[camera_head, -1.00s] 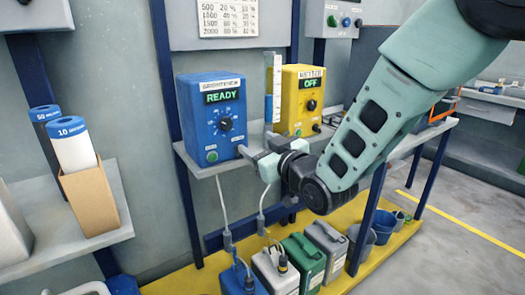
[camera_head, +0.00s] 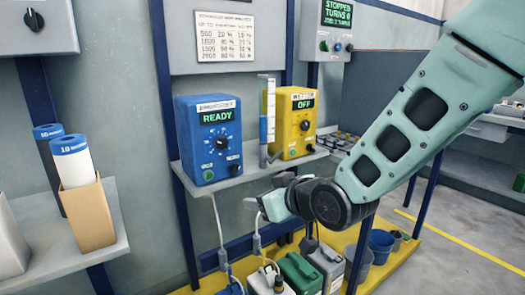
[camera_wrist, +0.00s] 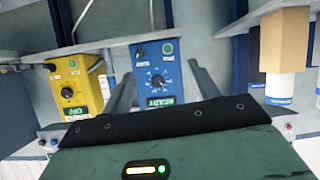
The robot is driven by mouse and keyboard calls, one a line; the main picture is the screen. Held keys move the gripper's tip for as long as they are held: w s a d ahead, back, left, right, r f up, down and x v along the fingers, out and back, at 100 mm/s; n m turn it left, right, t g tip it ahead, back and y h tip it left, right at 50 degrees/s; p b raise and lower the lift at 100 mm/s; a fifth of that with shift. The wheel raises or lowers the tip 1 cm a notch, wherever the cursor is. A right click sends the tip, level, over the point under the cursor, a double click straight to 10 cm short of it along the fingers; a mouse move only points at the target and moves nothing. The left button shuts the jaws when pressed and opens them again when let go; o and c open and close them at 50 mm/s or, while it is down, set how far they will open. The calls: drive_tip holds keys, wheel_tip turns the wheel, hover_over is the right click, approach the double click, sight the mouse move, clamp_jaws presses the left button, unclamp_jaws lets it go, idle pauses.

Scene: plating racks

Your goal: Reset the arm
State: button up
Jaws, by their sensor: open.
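My gripper (camera_head: 258,205) is in front of and below the shelf edge, apart from the boxes above it. In the wrist view its two grey fingers (camera_wrist: 163,90) stand wide apart with nothing between them. The arm comes in from the upper right of the head view. The blue box (camera_head: 208,145) reads READY and stands on the shelf. It also shows upside down between the fingers in the wrist view (camera_wrist: 158,72).
A yellow box (camera_head: 292,125) reading OFF and a clear cylinder with blue content (camera_head: 266,130) share the shelf (camera_head: 245,182). Several canisters (camera_head: 299,272) stand below on a yellow platform. A cardboard holder (camera_head: 88,215) with white tubes is at left. Floor is clear at right.

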drive_tip(key=s+d+f+g+h, duration=0.25)
drive_tip(key=s+d+g, duration=0.35)
drive_tip(key=s, duration=0.8)
drive_tip(key=s+d+f+g+h, duration=0.2)
drive_tip(key=s+d+g+h, duration=0.35)
drive_tip(key=s, duration=0.85)
wheel_tip(320, 180, up, 17)
drive_tip(key=d+y+p, duration=0.1)
drive_tip(key=d+p, duration=0.1)
drive_tip(key=p, duration=1.4)
drive_tip(key=shift+s+f+m+t+p, duration=0.15)
drive_tip(key=shift+s+m+t+p, duration=0.05)
drive_tip(key=shift+m+t+p, duration=0.2)
